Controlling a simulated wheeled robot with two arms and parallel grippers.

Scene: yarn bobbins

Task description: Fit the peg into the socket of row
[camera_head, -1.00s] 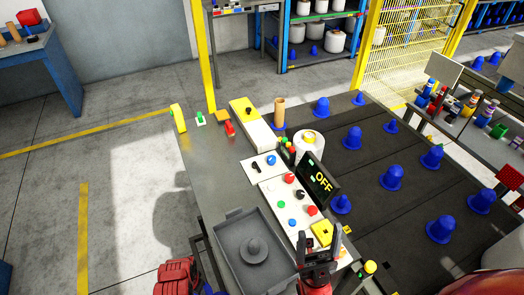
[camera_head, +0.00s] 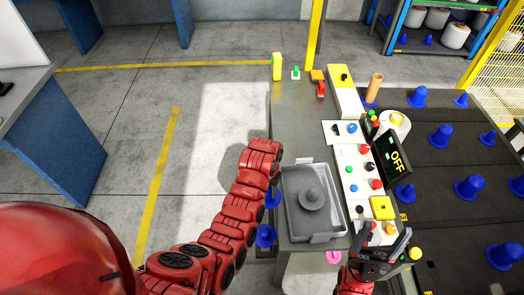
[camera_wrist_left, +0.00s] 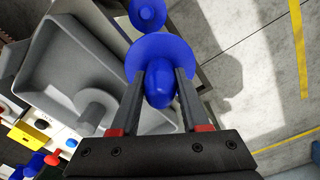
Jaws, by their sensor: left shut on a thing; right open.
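My left gripper (camera_wrist_left: 158,76) is shut on a blue peg (camera_wrist_left: 160,84) with a wide round flange. In the head view this peg (camera_head: 272,197) shows at the left side of the grey tray (camera_head: 290,226), and my red arm hides the left gripper's fingers. A second blue peg (camera_head: 265,237) is just nearer to me; it also shows in the left wrist view (camera_wrist_left: 147,12). My right gripper (camera_head: 388,240) is open and empty near the yellow button box. The dark board (camera_head: 450,160) carries several blue pegs in rows. I cannot tell which socket is the row's.
A grey round hub (camera_head: 312,196) stands inside the tray. White control panels (camera_head: 352,160) and a black OFF display (camera_head: 392,155) lie between tray and board. A brown cylinder (camera_head: 374,86) and a white bobbin (camera_head: 395,122) stand farther back. Open floor lies left.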

